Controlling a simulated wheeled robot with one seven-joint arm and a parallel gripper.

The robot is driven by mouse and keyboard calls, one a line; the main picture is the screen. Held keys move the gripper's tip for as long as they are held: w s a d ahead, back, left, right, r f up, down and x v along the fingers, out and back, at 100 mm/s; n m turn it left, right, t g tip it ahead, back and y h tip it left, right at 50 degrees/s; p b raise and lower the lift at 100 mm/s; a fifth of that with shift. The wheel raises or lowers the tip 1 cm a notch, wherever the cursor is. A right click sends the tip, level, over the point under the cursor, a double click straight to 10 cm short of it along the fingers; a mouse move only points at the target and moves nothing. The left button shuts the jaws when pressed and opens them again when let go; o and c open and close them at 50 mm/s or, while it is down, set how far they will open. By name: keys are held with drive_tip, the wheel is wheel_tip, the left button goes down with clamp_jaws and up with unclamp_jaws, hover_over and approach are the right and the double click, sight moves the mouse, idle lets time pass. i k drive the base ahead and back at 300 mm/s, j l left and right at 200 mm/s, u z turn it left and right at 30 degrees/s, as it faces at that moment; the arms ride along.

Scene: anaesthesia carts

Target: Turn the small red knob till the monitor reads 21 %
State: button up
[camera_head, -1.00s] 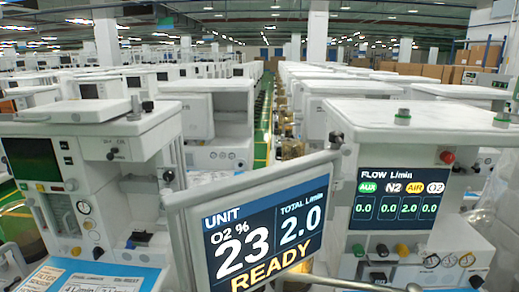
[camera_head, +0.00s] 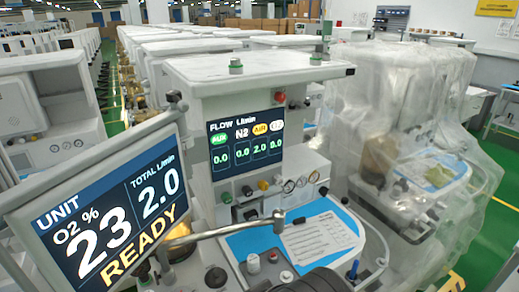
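The tilted monitor (camera_head: 110,208) at the left reads O2 23 %, total 2.0 L/min and READY. A small red knob (camera_head: 281,98) sits at the upper right of the flow display (camera_head: 245,143) on the cart behind it. The flow display reads 0.0, 0.0, 2.0 and 0.0. My gripper is not in view.
A metal arm (camera_head: 235,229) crosses in front of the cart. A black knob (camera_head: 215,277) and a white knob (camera_head: 286,276) stand near the worktop's front, by a paper sheet (camera_head: 318,238). A plastic-wrapped cart (camera_head: 400,130) stands at the right, with green floor beyond.

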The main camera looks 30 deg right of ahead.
sight(280, 96)
drive_tip(key=z, duration=0.95)
